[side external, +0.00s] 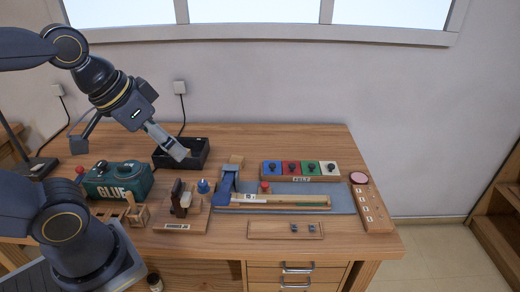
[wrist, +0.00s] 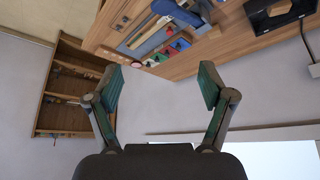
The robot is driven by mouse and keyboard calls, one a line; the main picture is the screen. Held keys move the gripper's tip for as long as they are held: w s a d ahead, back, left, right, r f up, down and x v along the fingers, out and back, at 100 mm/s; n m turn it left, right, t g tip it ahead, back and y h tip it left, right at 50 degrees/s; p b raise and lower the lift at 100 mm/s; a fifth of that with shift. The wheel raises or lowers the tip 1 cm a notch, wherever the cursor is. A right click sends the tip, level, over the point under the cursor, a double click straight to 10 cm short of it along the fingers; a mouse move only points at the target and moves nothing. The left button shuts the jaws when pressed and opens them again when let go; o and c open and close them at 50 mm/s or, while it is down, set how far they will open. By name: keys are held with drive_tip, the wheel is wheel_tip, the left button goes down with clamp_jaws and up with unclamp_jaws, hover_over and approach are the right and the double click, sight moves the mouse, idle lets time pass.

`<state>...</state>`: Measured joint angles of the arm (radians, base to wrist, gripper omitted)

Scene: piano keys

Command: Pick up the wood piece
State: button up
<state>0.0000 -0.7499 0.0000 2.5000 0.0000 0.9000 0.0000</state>
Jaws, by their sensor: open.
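Several pieces of wood are in view, and I cannot tell which one the task means. A long pale wood strip (side external: 280,200) lies on the blue-grey mat (side external: 342,198) on the bench. A small wood block (side external: 236,160) sits behind the blue clamp (side external: 227,180).
The green GLUE box (side external: 118,180) and a wooden stand with upright tools (side external: 182,222) are at the left. Coloured felt boxes (side external: 300,170) stand at the back. A wooden rack (side external: 371,205) lies at the right.

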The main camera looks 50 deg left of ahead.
drive_tip(key=w+a+r+n+t, duration=0.1)
drive_tip(key=w+a+r+n, duration=0.1)
drive_tip(key=w+r, duration=0.8)
drive_tip(key=n+g, duration=0.4)
drive_tip(key=g, duration=0.1)
hover_over(236, 159)
drive_tip(key=shift+y, duration=0.4)
wheel_tip(236, 159, down, 38)
drive_tip(key=shift+s+d+r, duration=0.1)
drive_tip(key=shift+r, duration=0.1)
drive_tip(key=shift+w+f, duration=0.15)
drive_tip(key=shift+f, duration=1.4)
drive_tip(key=shift+w+f, duration=0.1)
drive_tip(key=shift+f, duration=1.4)
drive_tip(key=c, duration=1.1)
